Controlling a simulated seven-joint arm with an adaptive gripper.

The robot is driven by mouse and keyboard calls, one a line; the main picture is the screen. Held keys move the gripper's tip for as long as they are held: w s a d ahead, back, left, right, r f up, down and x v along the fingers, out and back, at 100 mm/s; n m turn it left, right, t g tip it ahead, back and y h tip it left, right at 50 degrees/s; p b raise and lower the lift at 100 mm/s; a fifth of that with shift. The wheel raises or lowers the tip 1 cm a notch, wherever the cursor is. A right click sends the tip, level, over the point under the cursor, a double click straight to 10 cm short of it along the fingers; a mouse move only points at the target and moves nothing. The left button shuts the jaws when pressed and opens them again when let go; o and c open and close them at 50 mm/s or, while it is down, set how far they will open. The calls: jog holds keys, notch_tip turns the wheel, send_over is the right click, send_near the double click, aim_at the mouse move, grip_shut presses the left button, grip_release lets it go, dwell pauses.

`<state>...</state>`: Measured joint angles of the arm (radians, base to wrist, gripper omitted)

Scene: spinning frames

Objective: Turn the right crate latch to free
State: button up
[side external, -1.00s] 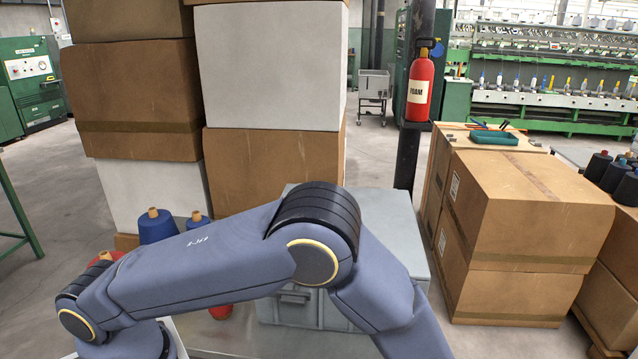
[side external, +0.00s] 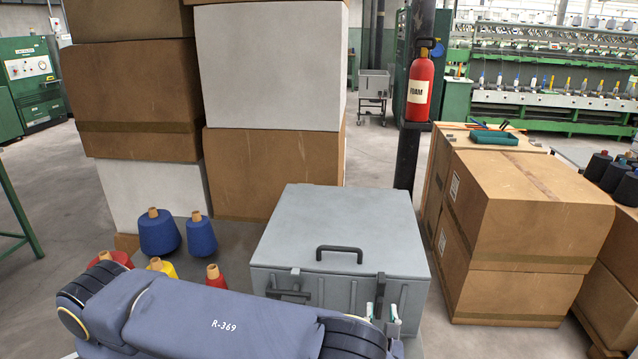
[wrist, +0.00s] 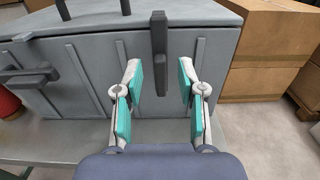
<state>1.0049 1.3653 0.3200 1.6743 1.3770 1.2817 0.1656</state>
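The grey crate (side external: 337,228) stands closed, with a dark handle (side external: 339,254) on its lid. Its right latch (side external: 380,290), a dark bar, hangs vertically across the lid seam on the front. In the wrist view the latch (wrist: 159,45) is upright and its lower end shows between my fingertips. My gripper (wrist: 160,80) is open, with a teal-padded finger on each side and a gap to the latch on both sides. It also shows in the side view (side external: 382,314), low at the crate's front right. I cannot tell how deep the latch sits between the pads.
Yarn cones (side external: 159,232) stand left of the crate. Cardboard boxes (side external: 525,215) stand to the right, and a stack (side external: 275,172) rises behind.

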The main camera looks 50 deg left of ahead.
aim_at(381, 303)
jog(key=shift+x, duration=2.25)
jog(key=shift+c, duration=0.3)
grip_shut()
